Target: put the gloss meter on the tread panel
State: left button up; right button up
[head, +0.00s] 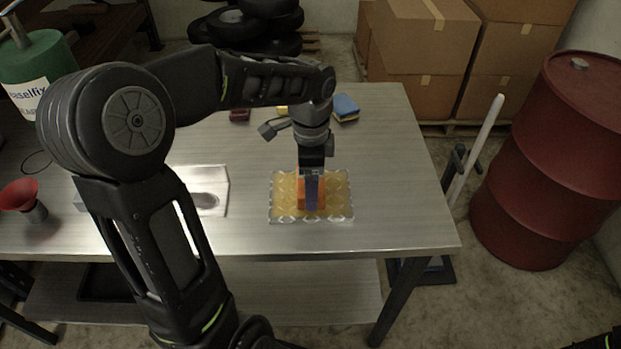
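The tread panel (283,206) is a yellow, patterned plate with a pale edge, lying flat near the front of the metal table. An orange block with a blue-violet strip at its front, seemingly the gloss meter (323,194), stands upright over the middle of the panel. My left gripper (312,183) points straight down at it from above, with its fingers at the block. The fingers overlap the block, so I cannot see whether they press on it. The block's underside is hidden. My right gripper is out of view.
The metal table (395,150) is clear right of the panel. A bright metal plate (212,190) lies left of it. A blue and yellow sponge (345,108) sits behind. A red funnel-like item (20,195) is far left. A red drum (555,150) stands beyond the right edge.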

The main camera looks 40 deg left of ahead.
pick_arm(q)
jog(key=shift+f, duration=0.1)
jog(key=o, duration=1.3)
jog(key=shift+o, duration=0.2)
notch_tip(320, 180, up, 12)
